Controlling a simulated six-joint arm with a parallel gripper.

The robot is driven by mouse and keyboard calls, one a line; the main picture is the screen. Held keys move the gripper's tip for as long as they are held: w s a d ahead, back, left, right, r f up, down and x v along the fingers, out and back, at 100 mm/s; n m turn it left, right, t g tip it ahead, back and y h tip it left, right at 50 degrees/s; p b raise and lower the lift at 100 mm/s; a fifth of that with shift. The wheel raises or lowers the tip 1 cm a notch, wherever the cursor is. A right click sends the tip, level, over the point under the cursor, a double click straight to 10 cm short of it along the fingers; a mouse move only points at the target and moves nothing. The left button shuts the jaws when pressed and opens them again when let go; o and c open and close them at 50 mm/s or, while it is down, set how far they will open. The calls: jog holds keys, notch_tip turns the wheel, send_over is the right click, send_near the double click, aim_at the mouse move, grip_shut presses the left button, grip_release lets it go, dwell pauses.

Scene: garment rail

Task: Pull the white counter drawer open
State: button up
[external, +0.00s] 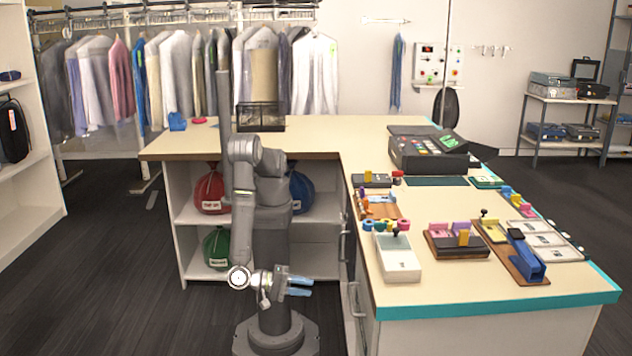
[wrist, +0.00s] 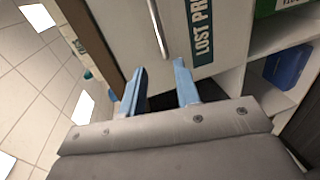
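The white drawer front (wrist: 125,22) fills the upper middle of the wrist view, with a slim metal bar handle (wrist: 157,28) and a dark label reading "LOST PR…", the rest cut off. In the external view, metal handles show on the counter's left side, an upper one (external: 344,236) and a lower one (external: 356,300); the drawer fronts are seen edge-on. My gripper (external: 309,287) is low in front of that side, its blue fingers pointing right and apart from the handles. In the wrist view my gripper (wrist: 160,66) is open and empty, with the handle beyond its fingertips.
The counter top (external: 440,290) carries a white tray (external: 397,262), a card terminal (external: 430,152) and several small boards. Open shelves behind my arm hold a red bag (external: 210,190), a green bag (external: 217,250) and a blue bag (external: 300,192). The floor at left is clear.

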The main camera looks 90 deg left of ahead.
aim_at(350, 292)
jog(key=x, duration=1.5)
jog(key=shift+w, duration=0.3)
grip_shut()
